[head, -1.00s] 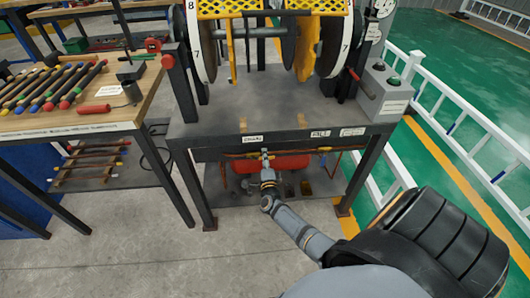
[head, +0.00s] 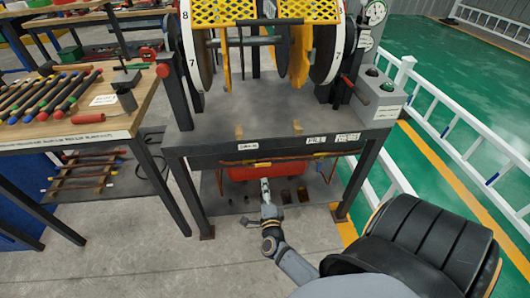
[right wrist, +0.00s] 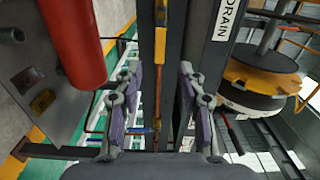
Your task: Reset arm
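My right gripper (head: 265,184) is in front of the lower part of the dark work table, below its front rail. In the right wrist view its two purple-padded fingers (right wrist: 161,100) stand wide apart, with no object gripped. Beyond and between them show a dark beam and a thin copper pipe (right wrist: 158,75) with a yellow part and a blue part. The pipe (head: 290,159) runs along under the table front in the head view. The red cylinder (head: 250,173) lies under the table, behind the gripper. My left gripper is not in view.
The dark table (head: 215,136) carries a reel machine with a yellow mesh guard (head: 265,10). A wooden bench (head: 60,128) with coloured bars is at left. A white fence (head: 455,140) runs at right. The grey floor in front is clear.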

